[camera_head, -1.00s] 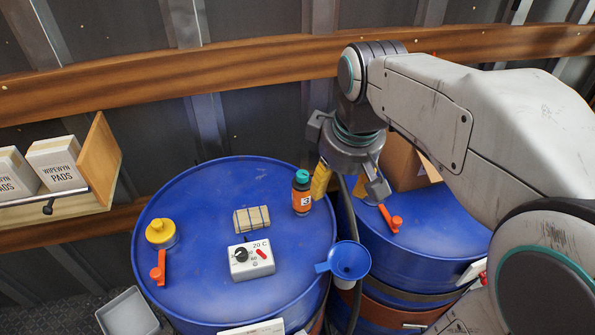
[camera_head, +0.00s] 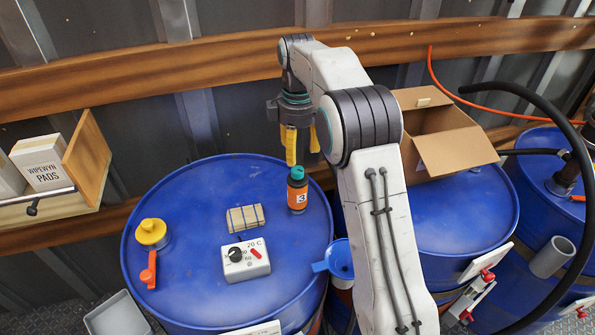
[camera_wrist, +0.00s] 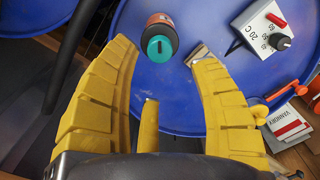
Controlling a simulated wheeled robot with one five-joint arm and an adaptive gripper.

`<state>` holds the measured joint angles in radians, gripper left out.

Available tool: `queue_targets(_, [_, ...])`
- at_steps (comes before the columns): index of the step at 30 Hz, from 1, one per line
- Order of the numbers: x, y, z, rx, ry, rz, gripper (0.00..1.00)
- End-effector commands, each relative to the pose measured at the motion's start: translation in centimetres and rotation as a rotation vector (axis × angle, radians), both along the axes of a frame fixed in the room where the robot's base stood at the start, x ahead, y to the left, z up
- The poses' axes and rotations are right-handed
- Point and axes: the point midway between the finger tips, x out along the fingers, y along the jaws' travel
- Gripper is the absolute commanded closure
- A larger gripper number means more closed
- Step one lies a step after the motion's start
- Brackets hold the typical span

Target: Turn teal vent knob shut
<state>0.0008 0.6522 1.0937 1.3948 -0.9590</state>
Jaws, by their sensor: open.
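The teal vent knob (camera_head: 297,172) tops a small dark bottle (camera_head: 298,196) with an orange label marked 3, standing upright on the blue drum's lid. In the wrist view, the knob (camera_wrist: 159,48) shows round from above, between the tips of my gripper's yellow fingers. My gripper (camera_head: 303,152) is open and empty, with its fingers pointing down, close above the bottle in the head view. I see no clear contact with the knob. A third yellow finger (camera_wrist: 149,122) shows lower in the wrist view. How far the knob is turned cannot be told.
A tied tan bundle (camera_head: 245,218), a white dial box (camera_head: 246,260), a yellow cap (camera_head: 152,233) with an orange lever and a blue funnel (camera_head: 338,259) are on or at the blue drum (camera_head: 190,200). An open cardboard box (camera_head: 455,150) stands right of my arm.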

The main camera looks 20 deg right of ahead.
Motion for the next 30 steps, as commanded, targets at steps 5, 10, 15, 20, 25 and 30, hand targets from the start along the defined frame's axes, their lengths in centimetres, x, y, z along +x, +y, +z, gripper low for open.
queue_targets(5, [0.0,0.0,-2.0,0.0,0.005,0.004,0.44])
queue_targets(10, [0.0,0.0,-4.1,0.0,0.004,0.003,0.44])
queue_targets(15, [0.0,0.0,-5.9,0.0,0.004,0.002,0.44])
queue_targets(20, [0.0,0.0,-6.8,0.0,0.002,0.002,0.44])
queue_targets(25, [0.0,0.0,-7.2,0.0,0.001,0.002,0.44])
queue_targets(30, [0.0,0.0,-7.2,0.0,0.001,0.002,0.44])
